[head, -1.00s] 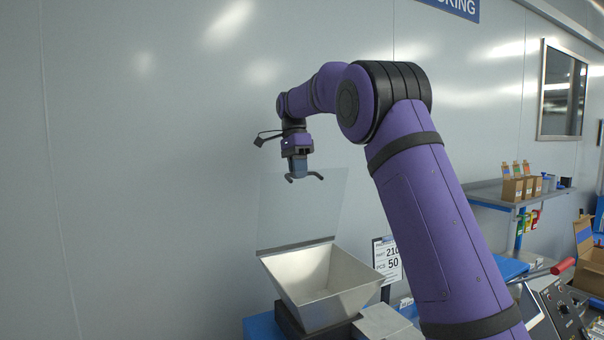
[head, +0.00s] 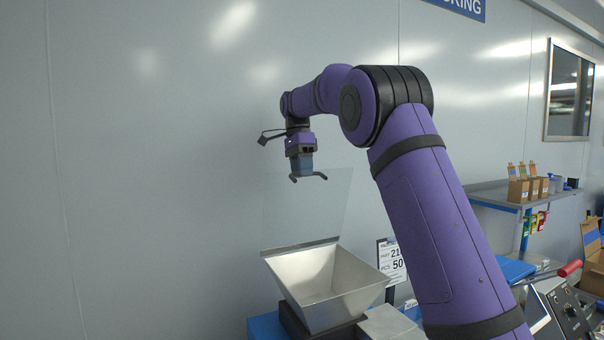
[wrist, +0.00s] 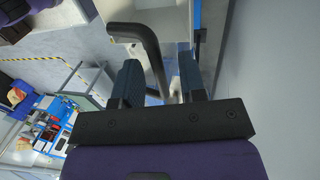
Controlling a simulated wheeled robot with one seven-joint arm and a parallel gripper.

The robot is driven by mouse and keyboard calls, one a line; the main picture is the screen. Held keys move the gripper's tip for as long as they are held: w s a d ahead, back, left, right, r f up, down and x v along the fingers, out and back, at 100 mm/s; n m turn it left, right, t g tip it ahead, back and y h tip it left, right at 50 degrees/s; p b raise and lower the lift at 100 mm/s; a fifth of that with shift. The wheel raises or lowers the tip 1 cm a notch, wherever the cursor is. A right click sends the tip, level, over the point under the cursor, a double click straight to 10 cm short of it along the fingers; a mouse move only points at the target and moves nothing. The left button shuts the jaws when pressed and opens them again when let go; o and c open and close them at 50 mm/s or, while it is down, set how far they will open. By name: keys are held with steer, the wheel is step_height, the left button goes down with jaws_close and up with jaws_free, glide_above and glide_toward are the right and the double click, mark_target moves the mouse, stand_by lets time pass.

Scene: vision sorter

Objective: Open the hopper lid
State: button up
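The metal hopper (head: 318,312) stands at bottom centre in the head view. Its clear lid (head: 325,210) stands raised, near upright, from the hopper's back edge. A dark bent handle (head: 308,178) is near the lid's top; in the wrist view a dark bent bar (wrist: 150,50), seemingly this handle, reaches between the fingertips. My gripper (head: 302,165) is above the hopper at the lid's top edge. In the wrist view my gripper (wrist: 160,78) has its fingers apart, with a gap around the bar's end. I cannot tell whether a finger touches it.
A grey wall (head: 150,170) is close behind the lid. A printed sign (head: 392,258) stands right of the hopper. A control panel with a red-handled lever (head: 570,268) is at lower right, and a shelf with small boxes (head: 518,188) is farther back.

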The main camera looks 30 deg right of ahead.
steer(key=v, duration=0.6)
steer(key=shift+r, duration=0.35)
steer(key=shift+w, duration=0.1)
steer(key=s+a+n+t, duration=0.2)
steer(key=s+n, duration=0.3)
steer(key=s, duration=0.6)
steer(key=s+a+n+t, duration=0.15)
steer(key=s+n, duration=0.25)
steer(key=s, duration=0.8)
steer(key=s+a+f+n+t, duration=0.1)
steer(key=s+f+n, duration=0.3)
steer(key=s+f, duration=0.4)
steer(key=s+a+f+n+t, duration=0.2)
steer(key=s+f+n, duration=0.3)
steer(key=s, duration=0.7)
step_height(320, 180, down, 3)
steer(key=shift+s+r+t, duration=0.1)
steer(key=shift+s+t, duration=0.2)
steer(key=shift+t, duration=0.45)
